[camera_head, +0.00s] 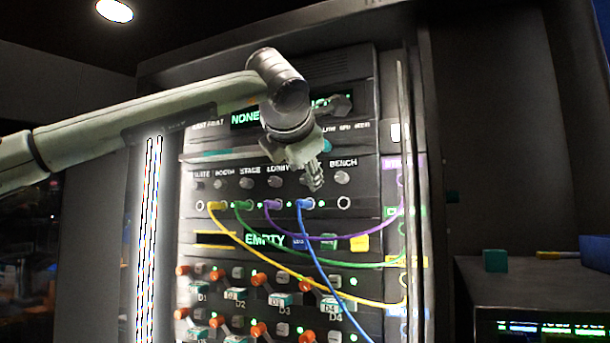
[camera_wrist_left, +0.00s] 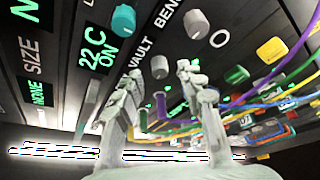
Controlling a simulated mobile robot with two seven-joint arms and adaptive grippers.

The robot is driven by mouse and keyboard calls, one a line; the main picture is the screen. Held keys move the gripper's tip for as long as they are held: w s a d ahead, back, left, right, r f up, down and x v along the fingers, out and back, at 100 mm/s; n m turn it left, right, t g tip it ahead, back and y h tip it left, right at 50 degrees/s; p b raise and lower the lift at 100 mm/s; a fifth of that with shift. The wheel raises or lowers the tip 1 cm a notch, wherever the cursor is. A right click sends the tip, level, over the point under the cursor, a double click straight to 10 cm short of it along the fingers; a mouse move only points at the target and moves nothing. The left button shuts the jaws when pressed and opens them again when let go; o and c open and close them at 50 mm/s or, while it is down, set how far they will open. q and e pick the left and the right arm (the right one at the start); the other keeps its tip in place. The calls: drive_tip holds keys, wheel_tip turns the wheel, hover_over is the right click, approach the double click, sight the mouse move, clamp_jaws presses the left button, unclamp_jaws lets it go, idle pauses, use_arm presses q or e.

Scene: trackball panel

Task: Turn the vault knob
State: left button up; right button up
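The vault knob (camera_wrist_left: 159,67) is a small grey round knob beside the VAULT label in the left wrist view. In the head view it is hidden behind my left gripper (camera_head: 314,178), in the knob row between the lobby knob (camera_head: 275,181) and the bench knob (camera_head: 343,177). My left gripper, also seen in the left wrist view (camera_wrist_left: 158,78), is open, with its two fingers apart. The vault knob appears between the fingertips there; I cannot tell whether they touch it. The bench knob (camera_wrist_left: 196,24) is farther up the row. My right gripper is not in view.
Plugged yellow, green, purple and blue cables (camera_head: 310,247) hang just below the knob row. Orange-capped levers (camera_head: 258,283) fill the lower panel. A display (camera_head: 245,118) is above, partly behind my arm. A separate console (camera_head: 520,285) stands at the lower right.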

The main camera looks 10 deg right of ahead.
use_arm(q)
drive_tip(key=v, duration=1)
drive_tip(key=shift+a, duration=0.1)
